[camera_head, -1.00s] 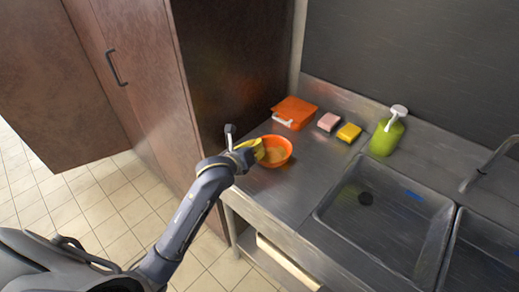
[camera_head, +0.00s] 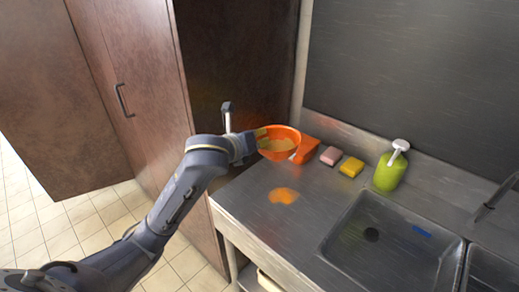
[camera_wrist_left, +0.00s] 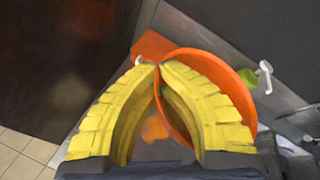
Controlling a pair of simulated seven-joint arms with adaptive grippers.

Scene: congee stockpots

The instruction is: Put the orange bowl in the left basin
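The orange bowl (camera_head: 281,147) is in the air above the counter, left of the sink, tilted a little. My left gripper (camera_head: 262,138) is shut on its left rim. In the left wrist view the yellow fingertips (camera_wrist_left: 158,67) meet at the rim of the bowl (camera_wrist_left: 222,66), with one finger over its inside. The left basin (camera_head: 390,258) is at the right of the head view, well right of the bowl, with a dark drain and a small blue mark in it. My right gripper is not in view.
An orange box-like item (camera_head: 308,150) sits behind the bowl, partly hidden. A pink sponge (camera_head: 330,156), a yellow sponge (camera_head: 351,167) and a green soap bottle (camera_head: 389,172) line the back. An orange patch (camera_head: 284,195) marks the otherwise clear counter. A faucet (camera_head: 497,196) stands at right.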

